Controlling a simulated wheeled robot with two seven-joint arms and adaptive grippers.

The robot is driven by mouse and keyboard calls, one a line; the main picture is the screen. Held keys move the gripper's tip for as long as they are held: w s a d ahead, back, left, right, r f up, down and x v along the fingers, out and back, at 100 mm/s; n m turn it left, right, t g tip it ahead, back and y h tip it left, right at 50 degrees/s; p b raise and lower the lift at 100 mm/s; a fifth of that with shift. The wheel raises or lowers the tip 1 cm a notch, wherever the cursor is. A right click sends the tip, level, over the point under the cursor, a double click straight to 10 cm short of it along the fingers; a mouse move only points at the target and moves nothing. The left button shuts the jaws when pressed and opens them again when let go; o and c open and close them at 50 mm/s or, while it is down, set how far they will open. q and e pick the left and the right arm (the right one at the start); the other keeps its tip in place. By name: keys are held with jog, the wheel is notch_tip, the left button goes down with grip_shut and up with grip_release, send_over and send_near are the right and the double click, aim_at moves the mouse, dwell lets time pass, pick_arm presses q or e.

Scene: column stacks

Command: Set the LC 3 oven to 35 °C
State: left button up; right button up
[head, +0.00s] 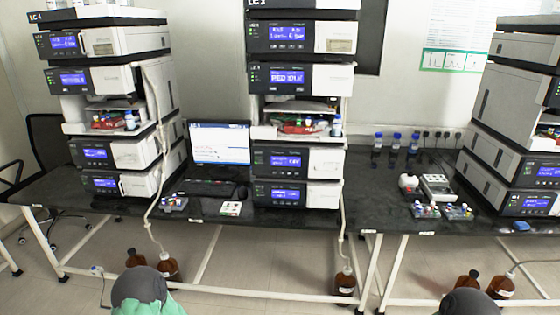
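The middle stack of instruments carries a label cut off by the top edge that seems to read LC 3 (257,3). Its modules have blue lit screens with small buttons below: an upper module (336,38), a second one (332,79), and two lower ones (322,160) and (320,195). Which of them is the oven, and the values on the screens, are too small to tell. Neither of my grippers is in view; only rounded grey parts of mine show at the bottom edge.
The stack at left is labelled LC 4 (42,17); another stack (510,95) stands at right. Brown bottles (345,284) stand on the floor beneath.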

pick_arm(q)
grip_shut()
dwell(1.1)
